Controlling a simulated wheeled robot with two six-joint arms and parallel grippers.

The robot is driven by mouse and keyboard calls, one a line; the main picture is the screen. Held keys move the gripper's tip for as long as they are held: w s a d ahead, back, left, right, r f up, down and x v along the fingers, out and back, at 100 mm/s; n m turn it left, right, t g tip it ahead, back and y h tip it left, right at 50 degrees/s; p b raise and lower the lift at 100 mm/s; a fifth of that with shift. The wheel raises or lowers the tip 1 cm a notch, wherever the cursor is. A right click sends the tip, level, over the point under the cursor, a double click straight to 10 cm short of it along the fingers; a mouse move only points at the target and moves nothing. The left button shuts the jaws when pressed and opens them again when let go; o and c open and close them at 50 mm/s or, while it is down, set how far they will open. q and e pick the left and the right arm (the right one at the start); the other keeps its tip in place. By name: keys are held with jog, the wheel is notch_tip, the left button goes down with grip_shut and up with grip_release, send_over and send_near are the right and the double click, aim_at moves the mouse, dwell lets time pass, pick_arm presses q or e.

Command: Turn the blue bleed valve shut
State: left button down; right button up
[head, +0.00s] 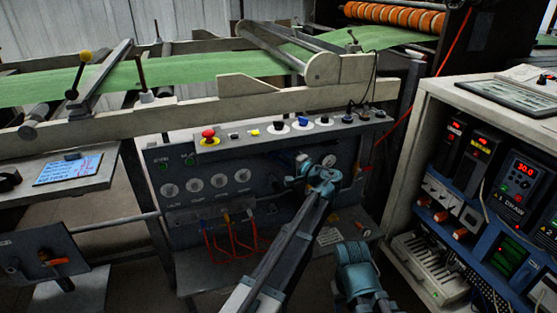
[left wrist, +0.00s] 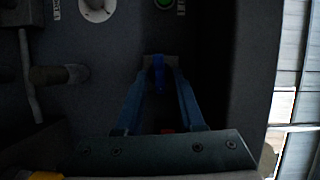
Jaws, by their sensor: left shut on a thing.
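The blue bleed valve handle (left wrist: 158,72) shows in the left wrist view as a small blue lever on a light mount on the dark panel face. My left gripper (left wrist: 158,78) has its two long fingers converging on the handle, one on each side, and is shut on it. In the head view my left gripper (head: 308,172) is at the right part of the grey control panel (head: 165,150), beside a round gauge. The gripper and wrist hide the valve there. Part of my right arm shows low in the head view, but its gripper cannot be made out.
The panel's top ledge carries a red mushroom button (head: 208,134) and several knobs. Red cables (head: 232,240) hang low on the panel. A green web (head: 150,80) runs above. A cabinet (head: 420,115) with lit controllers stands close on the right.

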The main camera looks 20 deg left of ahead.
pick_arm(q)
jog(key=shift+f+m+b, duration=0.1)
jog(key=shift+m+b, duration=0.2)
jog(key=shift+m, duration=0.1)
dwell(0.3)
jog(key=c, duration=0.9)
grip_release()
jog(key=shift+o, duration=0.2)
jog(key=shift+d, duration=0.1)
